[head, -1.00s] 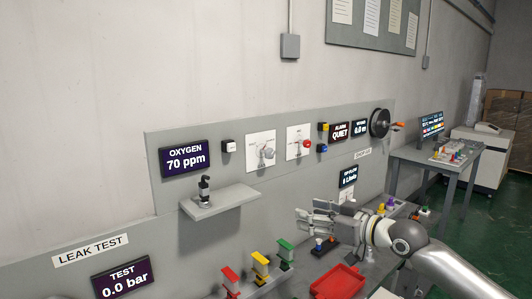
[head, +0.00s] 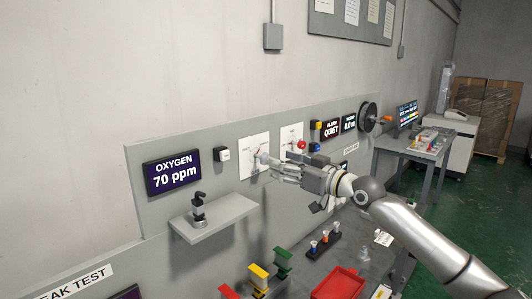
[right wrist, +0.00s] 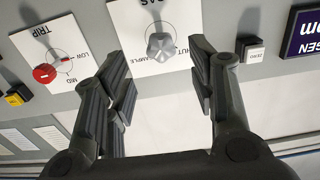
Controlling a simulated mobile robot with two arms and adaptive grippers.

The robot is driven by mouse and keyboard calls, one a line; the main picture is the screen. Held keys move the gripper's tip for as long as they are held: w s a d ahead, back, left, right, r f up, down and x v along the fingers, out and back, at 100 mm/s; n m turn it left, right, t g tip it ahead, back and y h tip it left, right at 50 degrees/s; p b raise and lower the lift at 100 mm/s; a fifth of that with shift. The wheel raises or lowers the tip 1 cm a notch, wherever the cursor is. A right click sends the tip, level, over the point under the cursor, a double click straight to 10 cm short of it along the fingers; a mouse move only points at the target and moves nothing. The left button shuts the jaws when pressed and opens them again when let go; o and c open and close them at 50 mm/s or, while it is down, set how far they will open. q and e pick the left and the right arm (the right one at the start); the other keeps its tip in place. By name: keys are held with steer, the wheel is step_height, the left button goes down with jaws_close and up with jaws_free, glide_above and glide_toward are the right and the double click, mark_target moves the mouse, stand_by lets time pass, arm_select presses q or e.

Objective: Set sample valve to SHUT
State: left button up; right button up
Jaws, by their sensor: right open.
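The sample valve is a grey knob (head: 263,157) on a white plate (head: 251,150) on the grey wall panel. In the right wrist view, which is upside down, the knob (right wrist: 160,45) sits on a plate (right wrist: 135,22) with "SAMPLE" and part of another label by its edge. I cannot tell which mark the knob points to. My right gripper (head: 266,170) is raised in front of this plate. In its wrist view the right gripper (right wrist: 161,68) is open, with its fingers spread on either side of the knob in the picture and no clear contact. My left gripper is out of view.
A red TRIP knob (right wrist: 45,73) on its own plate is close beside the fingers. A white ZERO button (right wrist: 253,50) is on the other side. Below are a shelf (head: 215,218) with a dark fitting and a bench with a red tray (head: 338,284).

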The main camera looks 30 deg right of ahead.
mark_target(267, 160)
steer(key=p+x, duration=0.2)
steer(key=x, duration=0.4)
steer(key=shift+w+a, duration=0.2)
steer(key=shift+w, duration=0.1)
steer(key=shift+w+f, duration=0.1)
steer(key=shift+c, duration=0.5)
steer(key=c, duration=1)
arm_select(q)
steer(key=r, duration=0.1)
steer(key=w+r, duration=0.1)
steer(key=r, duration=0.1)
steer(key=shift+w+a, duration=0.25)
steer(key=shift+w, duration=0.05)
arm_select(e)
steer(key=shift+o, duration=0.2)
